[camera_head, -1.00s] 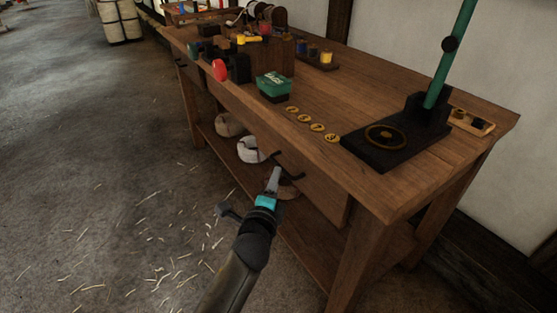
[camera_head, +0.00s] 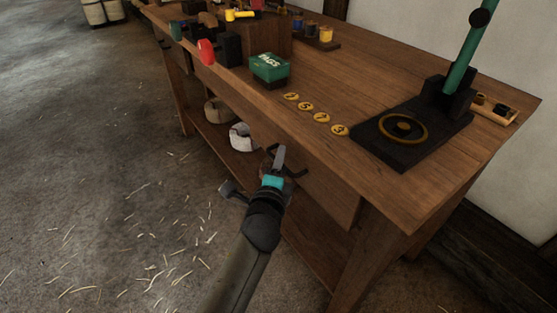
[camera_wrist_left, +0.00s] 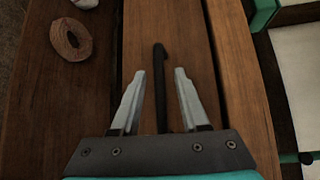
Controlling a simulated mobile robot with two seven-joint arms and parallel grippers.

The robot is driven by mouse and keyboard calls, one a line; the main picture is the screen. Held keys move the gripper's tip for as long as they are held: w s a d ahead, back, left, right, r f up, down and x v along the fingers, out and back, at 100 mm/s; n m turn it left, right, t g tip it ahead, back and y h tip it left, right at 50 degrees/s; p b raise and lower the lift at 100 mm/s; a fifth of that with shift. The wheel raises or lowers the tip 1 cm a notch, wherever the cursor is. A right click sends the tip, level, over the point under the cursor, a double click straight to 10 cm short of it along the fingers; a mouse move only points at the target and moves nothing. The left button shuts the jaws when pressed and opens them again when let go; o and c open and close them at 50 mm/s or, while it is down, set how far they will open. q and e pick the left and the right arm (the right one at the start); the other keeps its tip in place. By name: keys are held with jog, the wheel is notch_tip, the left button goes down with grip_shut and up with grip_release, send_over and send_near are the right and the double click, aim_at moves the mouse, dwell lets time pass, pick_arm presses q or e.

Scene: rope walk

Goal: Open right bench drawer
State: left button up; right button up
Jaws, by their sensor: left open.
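The right bench drawer (camera_head: 325,192) is a wooden front under the bench top, and it looks shut. Its dark bar handle (camera_head: 297,172) is partly hidden by my left gripper (camera_head: 279,160) in the head view. In the left wrist view the handle (camera_wrist_left: 160,88) runs lengthwise between the two open fingers of my left gripper (camera_wrist_left: 154,98). The fingers stand apart on either side of the handle, with gaps showing; whether they reach around it in depth I cannot tell. My right gripper is not in view.
The wooden bench top (camera_head: 350,95) carries a green box (camera_head: 269,68), several numbered yellow discs (camera_head: 321,117) and a black base with a green post (camera_head: 463,65). Rope coils (camera_head: 243,137) lie on the lower shelf. The floor (camera_head: 90,160) at left is open, strewn with straw.

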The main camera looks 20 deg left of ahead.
pick_arm(q)
grip_shut()
dwell(1.3)
